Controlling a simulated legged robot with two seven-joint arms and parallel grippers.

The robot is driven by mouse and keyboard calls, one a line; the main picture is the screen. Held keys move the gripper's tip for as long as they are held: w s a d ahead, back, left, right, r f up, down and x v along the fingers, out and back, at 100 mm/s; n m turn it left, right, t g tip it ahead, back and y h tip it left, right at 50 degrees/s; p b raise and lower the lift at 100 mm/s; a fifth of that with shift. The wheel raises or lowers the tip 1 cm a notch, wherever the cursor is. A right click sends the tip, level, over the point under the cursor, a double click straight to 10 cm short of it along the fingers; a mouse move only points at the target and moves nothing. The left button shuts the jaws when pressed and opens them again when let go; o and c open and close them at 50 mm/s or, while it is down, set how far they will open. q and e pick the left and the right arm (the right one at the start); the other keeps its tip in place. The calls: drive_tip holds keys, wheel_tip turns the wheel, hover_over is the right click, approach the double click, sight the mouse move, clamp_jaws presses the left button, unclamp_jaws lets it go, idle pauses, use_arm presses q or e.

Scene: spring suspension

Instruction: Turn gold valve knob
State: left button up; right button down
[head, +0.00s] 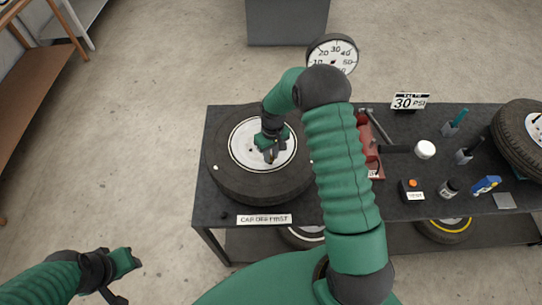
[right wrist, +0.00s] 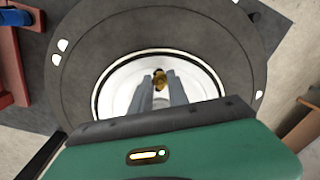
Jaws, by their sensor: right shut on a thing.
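The gold valve knob (right wrist: 159,78) sits near the middle of the white wheel disc (right wrist: 124,72) in the right wrist view. The wheel's black tire (head: 228,184) lies flat on the dark table in the head view. My right gripper (head: 271,154) is over the disc. Its two grey fingers (right wrist: 161,90) are shut on the gold knob, one on each side. The fingers hide part of the knob. My left gripper (head: 119,280) is at the lower left, away from the table, and I cannot tell whether its fingers are apart.
A dial gauge (head: 333,54) stands behind my right arm. A "30 PSI" sign (head: 410,101), a white round cap (head: 425,149), small bottles and tools fill the table's right half. A "CAP OFF FIRST" label (head: 264,219) is at the front edge. Another tire (head: 513,151) is far right.

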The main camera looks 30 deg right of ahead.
use_arm(q)
drive_tip(key=shift+f, duration=0.1)
use_arm(e)
drive_tip(key=shift+w+r+n, duration=0.15)
drive_tip(key=shift+w+n, duration=0.15)
drive_tip(key=c, duration=1.5)
unclamp_jaws()
drive_tip(key=shift+o, duration=1.1)
use_arm(q)
drive_tip(key=shift+w, duration=0.35)
use_arm(e)
drive_tip(key=shift+f, duration=0.25)
